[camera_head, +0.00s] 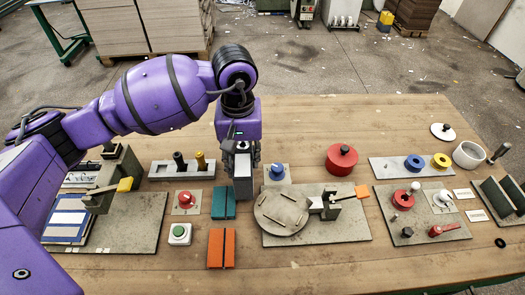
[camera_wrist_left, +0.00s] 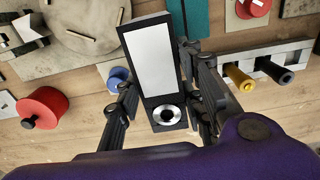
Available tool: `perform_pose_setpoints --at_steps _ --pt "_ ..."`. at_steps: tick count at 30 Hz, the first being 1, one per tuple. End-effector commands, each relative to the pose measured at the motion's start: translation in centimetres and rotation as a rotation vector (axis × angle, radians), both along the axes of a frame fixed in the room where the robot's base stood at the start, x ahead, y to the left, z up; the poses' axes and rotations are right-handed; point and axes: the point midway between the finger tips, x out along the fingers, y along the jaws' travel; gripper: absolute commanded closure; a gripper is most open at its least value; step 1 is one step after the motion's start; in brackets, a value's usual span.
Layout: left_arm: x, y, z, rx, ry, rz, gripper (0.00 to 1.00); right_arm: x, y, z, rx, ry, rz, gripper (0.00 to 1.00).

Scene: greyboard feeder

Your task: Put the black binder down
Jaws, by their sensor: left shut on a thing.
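The black binder (camera_wrist_left: 153,75) shows in the left wrist view as a narrow black block with a white label and a pale ring on its spine. My left gripper (camera_wrist_left: 160,98) is shut on it, one finger on each side. In the head view the left gripper (camera_head: 242,152) points down over the middle of the table and the binder (camera_head: 243,178) hangs upright below the fingers. Whether its lower end touches the table cannot be told. My right gripper is not in view.
A teal binder (camera_head: 223,202) and an orange binder (camera_head: 222,248) lie close by. A round grey turntable (camera_head: 282,211) is just right of the held binder. A blue knob (camera_head: 277,172) and a red knob (camera_head: 186,201) flank it. Bare wood lies along the front right.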

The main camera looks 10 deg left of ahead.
Motion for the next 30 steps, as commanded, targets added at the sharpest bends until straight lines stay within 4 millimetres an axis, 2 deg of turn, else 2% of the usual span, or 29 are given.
perform_pose_setpoints --at_steps 3,6,17,18,21,22,30 --pt "-0.1 0.0 -1.9 -0.001 0.005 0.002 0.97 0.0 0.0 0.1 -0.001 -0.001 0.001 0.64" --pt "-0.1 0.0 -2.9 0.0 0.002 0.002 0.97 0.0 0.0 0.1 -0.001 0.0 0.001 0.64" --pt "-0.1 0.0 -3.5 0.0 0.002 0.001 0.97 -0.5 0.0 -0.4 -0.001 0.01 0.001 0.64" --pt "-0.1 0.0 -3.5 0.001 0.003 0.001 0.62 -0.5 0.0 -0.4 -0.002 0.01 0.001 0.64" --pt "-0.1 0.0 -3.4 0.0 0.002 0.001 0.49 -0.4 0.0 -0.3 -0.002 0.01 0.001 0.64" --pt "-0.1 0.0 -3.4 0.0 0.002 0.001 0.46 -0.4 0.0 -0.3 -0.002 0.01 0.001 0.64" --pt "-0.1 0.0 -3.4 0.0 0.002 0.002 0.46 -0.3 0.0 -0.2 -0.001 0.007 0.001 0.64"
